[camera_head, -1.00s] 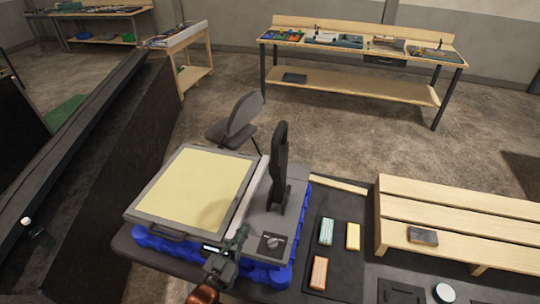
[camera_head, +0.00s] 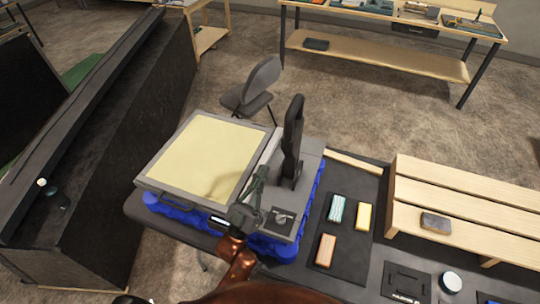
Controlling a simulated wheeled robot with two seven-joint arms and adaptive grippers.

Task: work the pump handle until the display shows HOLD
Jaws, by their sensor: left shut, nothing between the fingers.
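The console (camera_head: 312,165) stands on a blue base at the table's near left, with a cream panel (camera_head: 212,152) on its left. A tall black upright lever (camera_head: 293,135), apparently the pump handle, rises from its right part. A small display (camera_head: 219,222) sits at the front edge; its text is too small to read and my gripper partly crowds it. My left gripper (camera_head: 261,175) is shut and empty. It is over the console between the panel and the lever, apparently left of the lever; I cannot tell whether it touches. My right gripper is out of view.
A dark knob plate (camera_head: 283,219) lies right of my gripper. Small blocks, striped (camera_head: 336,208), yellow (camera_head: 364,217) and orange (camera_head: 325,250), lie on a dark mat. A wooden slatted rack (camera_head: 460,205) stands at right. A chair (camera_head: 258,85) stands behind the console.

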